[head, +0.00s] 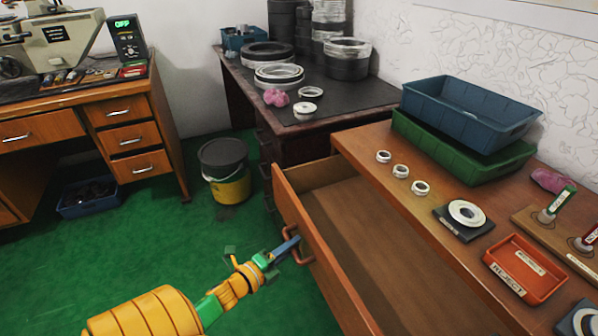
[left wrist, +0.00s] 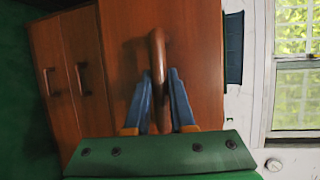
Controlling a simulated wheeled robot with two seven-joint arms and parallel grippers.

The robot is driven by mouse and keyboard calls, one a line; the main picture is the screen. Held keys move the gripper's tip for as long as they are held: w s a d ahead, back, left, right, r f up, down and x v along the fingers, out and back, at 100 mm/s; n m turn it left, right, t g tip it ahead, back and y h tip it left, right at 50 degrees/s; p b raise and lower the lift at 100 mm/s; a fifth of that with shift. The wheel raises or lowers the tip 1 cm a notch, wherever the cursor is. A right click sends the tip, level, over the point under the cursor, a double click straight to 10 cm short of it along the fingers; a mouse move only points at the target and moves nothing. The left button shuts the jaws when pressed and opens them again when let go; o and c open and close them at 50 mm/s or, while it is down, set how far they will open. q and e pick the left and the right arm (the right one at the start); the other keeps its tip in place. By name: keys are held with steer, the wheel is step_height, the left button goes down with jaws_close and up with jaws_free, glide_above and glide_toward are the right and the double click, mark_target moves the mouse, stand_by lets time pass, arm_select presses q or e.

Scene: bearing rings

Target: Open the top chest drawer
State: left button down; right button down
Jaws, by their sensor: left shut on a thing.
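The top chest drawer (head: 345,215) is pulled out of the wooden chest, and its bare inside shows in the head view. Its front panel (head: 305,240) faces my left arm. The brown drawer handle (head: 298,245) is on that panel. My left gripper (head: 290,246) is shut on the handle. In the left wrist view the blue fingers of the left gripper (left wrist: 160,100) stand on both sides of the handle (left wrist: 158,70). My right gripper is in neither view.
The chest top (head: 375,140) holds several bearing rings, a blue bin (head: 470,112), a green bin (head: 460,152) and a red tray (head: 524,268). Other desks stand at the back.

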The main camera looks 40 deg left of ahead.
arm_select(q)
steer(key=shift+s+a, duration=0.15)
steer(key=shift+s, duration=0.3)
steer(key=c, duration=0.8)
jaws_free()
steer(key=shift+w, duration=0.1)
steer(key=shift+o, duration=0.2)
steer(key=s+r, duration=0.1)
steer(key=s, duration=0.6)
steer(key=shift+p, duration=0.3)
